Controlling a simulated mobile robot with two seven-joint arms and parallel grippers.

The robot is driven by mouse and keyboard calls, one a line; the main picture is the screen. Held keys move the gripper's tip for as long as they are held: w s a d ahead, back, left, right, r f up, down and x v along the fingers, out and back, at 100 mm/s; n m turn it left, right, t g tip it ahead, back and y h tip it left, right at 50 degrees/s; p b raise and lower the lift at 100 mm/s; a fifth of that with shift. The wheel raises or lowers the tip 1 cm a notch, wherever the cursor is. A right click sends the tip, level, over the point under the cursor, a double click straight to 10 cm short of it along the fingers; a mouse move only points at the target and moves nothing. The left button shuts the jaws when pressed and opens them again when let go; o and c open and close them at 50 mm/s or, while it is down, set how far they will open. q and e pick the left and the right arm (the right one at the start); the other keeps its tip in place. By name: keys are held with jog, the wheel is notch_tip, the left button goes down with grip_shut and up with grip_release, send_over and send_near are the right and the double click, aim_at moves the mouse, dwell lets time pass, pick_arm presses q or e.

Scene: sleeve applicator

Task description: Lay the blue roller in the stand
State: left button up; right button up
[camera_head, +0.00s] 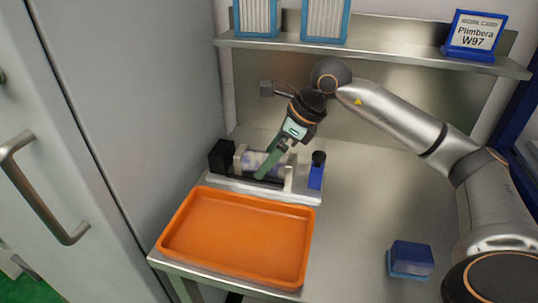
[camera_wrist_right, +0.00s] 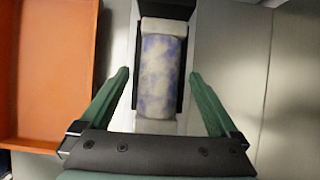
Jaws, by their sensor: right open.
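The roller (camera_head: 252,161), mottled blue and white with a pale end, lies lengthwise in the stand (camera_head: 228,184) on the bench. In the right wrist view the roller (camera_wrist_right: 158,75) sits between dark sides of the stand. My right gripper (camera_head: 263,174) reaches down over the stand. Its green fingers hide part of the roller in the head view. In the right wrist view the gripper (camera_wrist_right: 159,76) is open, with one finger to each side of the roller and gaps between. My left gripper is not in view.
An orange tray (camera_head: 236,273) lies in front of the stand. A black block (camera_head: 221,156) and a blue, black-topped piece (camera_head: 316,174) flank the roller. A blue block (camera_head: 411,257) lies at right. A shelf (camera_head: 380,56) runs above. The bench's middle right is clear.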

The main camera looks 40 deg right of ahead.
jog(key=p+v, duration=0.1)
jog(key=v, duration=1.1)
jog(key=shift+r, duration=0.2)
